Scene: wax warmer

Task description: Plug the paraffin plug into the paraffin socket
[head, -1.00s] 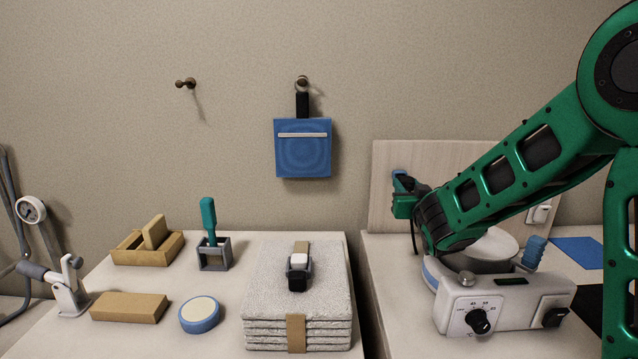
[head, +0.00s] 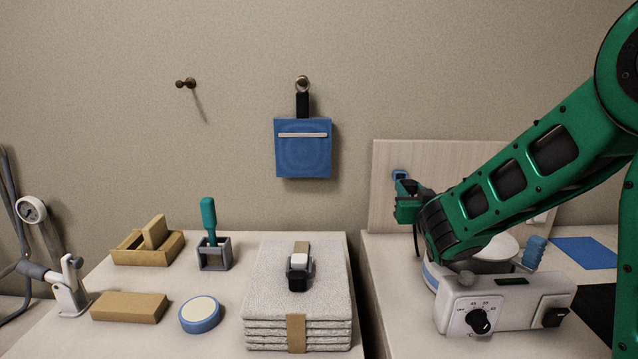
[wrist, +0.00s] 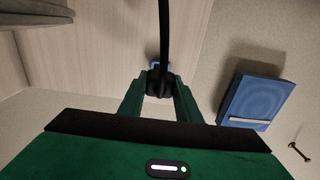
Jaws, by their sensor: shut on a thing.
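The blue paraffin socket (head: 399,174) is on the pale wooden panel behind the wax warmer. In the wrist view the blue socket (wrist: 155,66) shows just beyond the fingertips, partly covered. My gripper (head: 404,187) is close in front of the socket and slightly below it in the head view. In the wrist view my gripper (wrist: 160,88) is shut on the black paraffin plug (wrist: 157,82), whose black cable (wrist: 164,35) runs up across the picture. The plug's front is hidden, so I cannot tell whether it touches the socket.
The white wax warmer (head: 497,304) with knob and switch stands below my arm. A blue pouch (head: 303,150) hangs on a wall hook to the left. The left table holds folded towels (head: 262,300), a round blue tin (head: 200,315) and wooden blocks.

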